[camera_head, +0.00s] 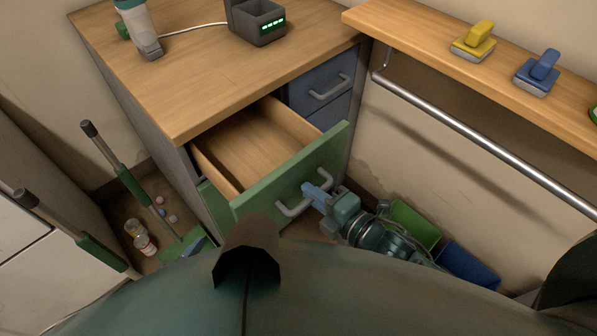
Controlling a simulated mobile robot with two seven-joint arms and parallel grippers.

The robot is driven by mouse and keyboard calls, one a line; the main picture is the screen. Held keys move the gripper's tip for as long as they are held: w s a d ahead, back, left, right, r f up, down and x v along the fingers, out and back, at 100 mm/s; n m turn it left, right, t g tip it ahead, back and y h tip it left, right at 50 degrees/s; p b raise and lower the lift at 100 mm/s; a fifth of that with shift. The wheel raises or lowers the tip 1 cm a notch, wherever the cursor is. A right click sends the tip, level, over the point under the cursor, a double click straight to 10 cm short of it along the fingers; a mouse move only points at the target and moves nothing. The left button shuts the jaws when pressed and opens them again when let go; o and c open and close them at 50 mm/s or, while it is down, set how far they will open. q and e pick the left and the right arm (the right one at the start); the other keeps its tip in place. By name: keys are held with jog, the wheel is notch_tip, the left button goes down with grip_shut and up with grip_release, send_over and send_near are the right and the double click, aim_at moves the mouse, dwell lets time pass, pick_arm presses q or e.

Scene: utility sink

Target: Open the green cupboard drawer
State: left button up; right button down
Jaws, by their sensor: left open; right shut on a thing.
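The green cupboard drawer (297,179) is pulled well out of the cupboard under the wooden worktop. Its wooden inside (245,150) shows and looks empty. A grey bar handle (292,210) is on its green front. My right gripper (314,193) is at the handle, shut on it near the middle. The fingertips partly hide the handle. My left gripper is not in view.
Blue drawers (322,88) beside the green one are shut. A green bin (415,222) and a blue bin (466,264) stand on the floor at right. A metal rail (480,135) runs along the right. Brushes, a bottle (140,238) and small balls are at left.

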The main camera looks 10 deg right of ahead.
jog(key=shift+f+p+v, duration=0.2)
jog(key=shift+v, duration=0.85)
jog(key=shift+f+p+v, duration=0.2)
jog(key=shift+f+v, duration=0.05)
jog(key=shift+v, duration=0.85)
jog(key=c, duration=1.5)
grip_release()
jog(key=shift+c, duration=0.2)
jog(key=v, duration=1.3)
jog(key=shift+s+d, duration=0.1)
jog(key=shift+s, duration=0.1)
